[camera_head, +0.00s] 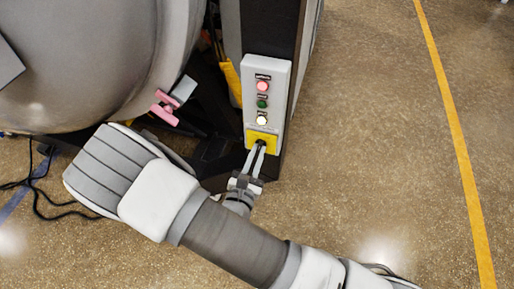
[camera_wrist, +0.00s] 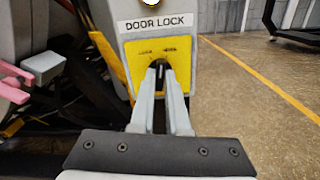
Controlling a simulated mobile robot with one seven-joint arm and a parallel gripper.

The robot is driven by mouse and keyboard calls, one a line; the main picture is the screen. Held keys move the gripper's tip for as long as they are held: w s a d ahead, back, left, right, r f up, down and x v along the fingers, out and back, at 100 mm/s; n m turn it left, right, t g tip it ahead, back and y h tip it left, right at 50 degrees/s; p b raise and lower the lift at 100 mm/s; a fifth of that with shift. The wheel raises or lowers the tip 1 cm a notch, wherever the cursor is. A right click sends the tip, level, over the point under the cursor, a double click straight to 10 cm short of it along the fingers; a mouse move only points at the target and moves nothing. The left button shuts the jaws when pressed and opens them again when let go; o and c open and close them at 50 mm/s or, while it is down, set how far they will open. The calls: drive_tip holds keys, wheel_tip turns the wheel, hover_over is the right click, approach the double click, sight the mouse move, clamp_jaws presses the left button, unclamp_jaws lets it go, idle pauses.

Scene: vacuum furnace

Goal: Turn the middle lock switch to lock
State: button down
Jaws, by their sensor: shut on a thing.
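The control box (camera_head: 281,75) is a pale upright panel with red, green and lit yellow-white buttons above a yellow plate (camera_head: 262,138). In the wrist view the yellow plate (camera_wrist: 142,62) sits under a label reading DOOR LOCK (camera_wrist: 157,22). A dark switch knob (camera_wrist: 160,68) is on this plate, partly hidden by my fingers. My gripper (camera_wrist: 160,80) is shut on the knob, one finger on each side. In the head view my gripper (camera_head: 259,146) reaches the plate from below. The small lettering above the knob is too blurred to read, and the knob's exact angle is hard to tell.
The large grey furnace body (camera_head: 90,55) fills the upper left, with a pink handle (camera_head: 164,108) sticking out near my arm. Dark cables (camera_head: 40,195) lie on the floor at left. The floor to the right is open, crossed by a yellow line (camera_head: 452,120).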

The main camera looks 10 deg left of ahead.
drive_tip(key=n+p, duration=0.3)
drive_tip(key=n, duration=0.1)
drive_tip(key=shift+r+n, duration=0.15)
drive_tip(key=shift+n, duration=0.15)
drive_tip(key=shift+n+p, duration=1)
drive_tip(key=shift+n, duration=0.7)
drive_tip(key=shift+f+n, duration=0.2)
drive_tip(key=shift+n, duration=0.1)
drive_tip(key=c, duration=0.9)
unclamp_jaws()
drive_tip(key=s+a+p, duration=0.1)
drive_tip(key=s, duration=1.6)
drive_tip(key=shift+s+a, duration=0.2)
drive_tip(key=shift+r, duration=0.1)
